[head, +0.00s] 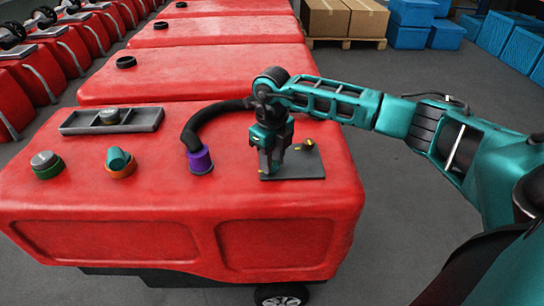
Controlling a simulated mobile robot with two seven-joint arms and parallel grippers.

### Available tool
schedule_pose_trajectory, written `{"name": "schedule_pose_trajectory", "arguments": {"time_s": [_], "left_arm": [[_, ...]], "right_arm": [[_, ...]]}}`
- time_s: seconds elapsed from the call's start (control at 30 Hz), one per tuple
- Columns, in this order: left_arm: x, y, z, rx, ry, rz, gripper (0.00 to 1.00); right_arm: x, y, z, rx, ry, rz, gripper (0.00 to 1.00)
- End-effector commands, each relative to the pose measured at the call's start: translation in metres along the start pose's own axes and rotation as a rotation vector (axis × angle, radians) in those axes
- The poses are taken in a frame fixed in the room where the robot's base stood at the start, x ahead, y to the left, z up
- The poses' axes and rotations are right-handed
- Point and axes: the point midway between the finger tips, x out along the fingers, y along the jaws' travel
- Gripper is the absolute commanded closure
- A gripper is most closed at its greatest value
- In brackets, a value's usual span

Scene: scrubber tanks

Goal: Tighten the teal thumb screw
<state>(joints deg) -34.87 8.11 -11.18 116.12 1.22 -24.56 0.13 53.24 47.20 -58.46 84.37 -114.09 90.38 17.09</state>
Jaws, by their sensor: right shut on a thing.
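My right gripper (270,168) points down over the left part of a dark grey plate (300,172) on top of the nearest red tank (90,196). Its fingers are shut at the plate, on what appears to be the teal thumb screw. The fingers hide nearly all of the screw, and its teal is hard to tell from the gripper's own teal parts. A small brass-coloured knob (308,144) stands at the plate's back right, just beside the gripper. My left gripper is out of view.
A black hose with a purple collar (200,160) rises left of the plate and arches behind my gripper. Further left are an orange ring (122,170) with a teal piece, a green-ringed cap (46,165) and a grey tray (146,121). More red tanks stand behind.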

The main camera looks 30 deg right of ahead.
Motion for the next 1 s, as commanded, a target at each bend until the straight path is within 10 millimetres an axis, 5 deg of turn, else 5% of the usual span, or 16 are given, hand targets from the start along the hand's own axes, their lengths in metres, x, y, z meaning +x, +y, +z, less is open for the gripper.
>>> {"name": "schedule_pose_trajectory", "arguments": {"time_s": [0.43, 0.47, 0.5, 0.73, 1.0], "left_arm": [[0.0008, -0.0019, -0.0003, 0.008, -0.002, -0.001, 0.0], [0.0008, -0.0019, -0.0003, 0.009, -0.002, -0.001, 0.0], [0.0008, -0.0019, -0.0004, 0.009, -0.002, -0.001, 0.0], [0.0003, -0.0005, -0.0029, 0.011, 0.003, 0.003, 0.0], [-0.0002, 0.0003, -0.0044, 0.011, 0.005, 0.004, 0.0]], "right_arm": [[-0.0044, -0.0017, 0.0023, 0.014, -0.009, -0.002, 0.98], [-0.0045, -0.0017, 0.0023, 0.014, -0.01, -0.002, 0.67], [-0.0045, -0.0017, 0.0024, 0.014, -0.01, -0.002, 0.63], [-0.0024, -0.0009, 0.0013, 0.012, -0.005, -0.001, 0.42], [-0.0033, -0.0005, 0.0009, 0.01, -0.004, -0.001, 0.42]]}}
